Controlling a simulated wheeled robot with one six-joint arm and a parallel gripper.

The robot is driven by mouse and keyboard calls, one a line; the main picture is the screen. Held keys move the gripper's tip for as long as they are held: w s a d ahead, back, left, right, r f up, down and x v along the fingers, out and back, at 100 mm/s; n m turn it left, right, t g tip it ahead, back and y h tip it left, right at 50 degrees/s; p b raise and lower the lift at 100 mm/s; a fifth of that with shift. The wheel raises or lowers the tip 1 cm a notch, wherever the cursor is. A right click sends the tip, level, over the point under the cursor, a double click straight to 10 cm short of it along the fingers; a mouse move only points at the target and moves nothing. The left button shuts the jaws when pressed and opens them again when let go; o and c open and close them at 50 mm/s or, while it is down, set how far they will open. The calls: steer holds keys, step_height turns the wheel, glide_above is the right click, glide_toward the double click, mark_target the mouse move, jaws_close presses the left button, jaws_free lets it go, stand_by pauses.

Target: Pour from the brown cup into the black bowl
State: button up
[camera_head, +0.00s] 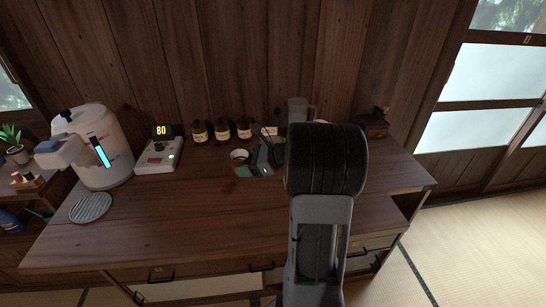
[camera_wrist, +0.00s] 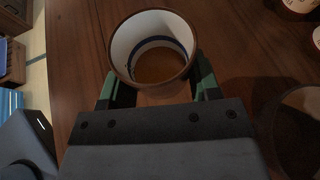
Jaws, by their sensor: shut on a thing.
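The brown cup (camera_wrist: 153,62) stands between the fingers of my gripper (camera_wrist: 152,88) in the wrist view. It has a brown rim, a white inside with a dark blue band, and amber-brown liquid in it. My gripper is shut on the cup, with a green-padded finger on each side. In the head view the cup (camera_head: 239,155) looks upright, at or just above the desk top, left of my gripper (camera_head: 245,168). A dark round shape (camera_wrist: 301,132) at the right edge of the wrist view may be the black bowl; it is cut off and dim. My arm hides part of the desk.
Several brown labelled bottles (camera_head: 222,131) stand along the back wall. A clear glass vessel (camera_head: 298,109) and a wooden box (camera_head: 373,124) are at the back right. A white dispenser (camera_head: 96,146) and a scale reading 80 (camera_head: 157,155) are at left.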

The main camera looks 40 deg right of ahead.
steer(key=w+f+m+t+h+b, duration=0.1)
steer(key=w+b, duration=0.1)
steer(key=w+a+f+m+h+b, duration=0.1)
steer(key=w+b, duration=0.1)
steer(key=w+a+f+m+t+h+b, duration=0.1)
steer(key=w+f+b, duration=0.1)
steer(key=w, duration=0.1)
steer(key=shift+m+t+b, duration=0.3)
steer(key=w+m+h, duration=0.1)
steer(key=d+m+t+h+b, duration=0.1)
steer(key=shift+w+d+f+h, duration=0.15)
steer(key=shift+w+h, duration=0.2)
steer(key=shift+h, duration=0.05)
steer(key=d+m+h, duration=0.3)
steer(key=shift+w+d+f, duration=0.1)
steer(key=shift+w+d, duration=0.05)
steer(key=shift+d, duration=0.1)
steer(key=shift+d+f+m+h, duration=0.3)
steer(key=shift+d+m+h, duration=0.4)
steer(key=shift+h, duration=0.2)
steer(key=shift+s, duration=0.2)
